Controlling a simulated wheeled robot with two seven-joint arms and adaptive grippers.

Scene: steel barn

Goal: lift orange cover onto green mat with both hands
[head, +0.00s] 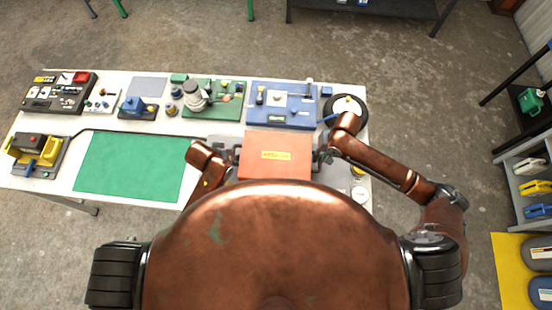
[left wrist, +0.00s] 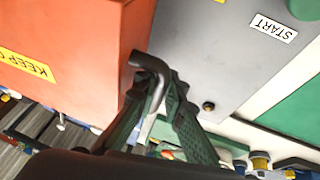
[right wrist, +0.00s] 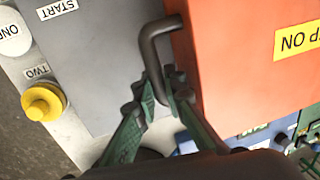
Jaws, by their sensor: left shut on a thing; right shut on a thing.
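The orange cover (head: 275,155), a box with a yellow label, is over the grey START mat at the front middle of the table. I cannot tell whether it touches the mat. My left gripper (left wrist: 155,88) is shut on the cover's black left handle (left wrist: 143,62). My right gripper (right wrist: 162,92) is shut on its black right handle (right wrist: 150,45); it also shows in the head view (head: 324,155). The left fingers are hard to make out in the head view. The green mat (head: 130,165) lies flat and bare to the left of the cover.
The grey START mat (left wrist: 225,50) shows beside the cover in both wrist views. A yellow button (right wrist: 42,102) stands near its edge. Behind are a blue board (head: 283,117), a green board (head: 228,108) and a black wheel (head: 345,108). A yellow-and-grey device (head: 38,155) stands left of the green mat.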

